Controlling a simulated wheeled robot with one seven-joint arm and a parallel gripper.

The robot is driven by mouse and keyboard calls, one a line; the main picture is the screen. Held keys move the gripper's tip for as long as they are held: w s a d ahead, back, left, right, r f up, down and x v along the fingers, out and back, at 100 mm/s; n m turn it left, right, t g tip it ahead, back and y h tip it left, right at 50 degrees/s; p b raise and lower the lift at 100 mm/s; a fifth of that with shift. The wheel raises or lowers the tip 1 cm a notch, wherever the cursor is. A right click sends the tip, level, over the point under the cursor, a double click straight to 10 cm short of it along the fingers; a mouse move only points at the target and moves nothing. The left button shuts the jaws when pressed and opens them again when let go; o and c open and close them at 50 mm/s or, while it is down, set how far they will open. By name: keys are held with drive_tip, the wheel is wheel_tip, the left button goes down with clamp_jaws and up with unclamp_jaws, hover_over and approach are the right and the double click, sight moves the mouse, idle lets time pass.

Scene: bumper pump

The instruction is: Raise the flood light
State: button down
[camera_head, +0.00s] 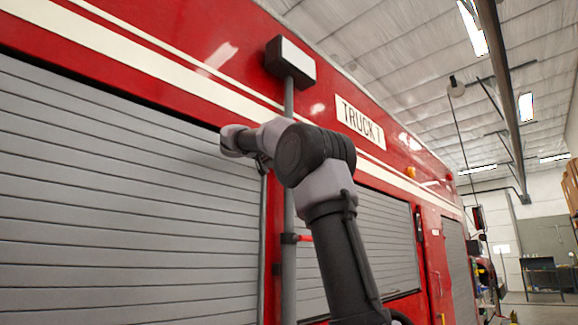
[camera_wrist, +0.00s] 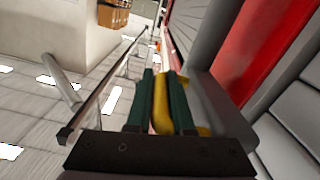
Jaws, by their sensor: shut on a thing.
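The flood light (camera_head: 291,62), a dark box with a pale front panel, sits upright on top of a grey pole (camera_head: 289,265) against the red truck. The pole has a black clamp (camera_head: 289,239) with a small red piece beside it. In the wrist view, the green fingers of my gripper (camera_wrist: 160,78) are shut on a yellow part (camera_wrist: 160,108), which also shows beneath the right finger. A wide grey form (camera_wrist: 222,105), perhaps the pole, runs close along the right of the fingers. In the head view my arm hides my gripper and part of the pole.
Grey roller shutters (camera_head: 110,200) and the red truck side (camera_head: 190,50) stand close behind the pole. A thin second rod (camera_head: 263,240) stands just left of it. In the wrist view, a dark bar (camera_wrist: 100,90) runs left of the fingers.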

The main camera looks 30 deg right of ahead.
drive_tip(key=c, duration=1.1)
unclamp_jaws()
drive_tip(key=shift+a, duration=0.1)
drive_tip(key=v, duration=1)
drive_tip(key=shift+s+a, duration=0.15)
drive_tip(key=shift+a, duration=0.2)
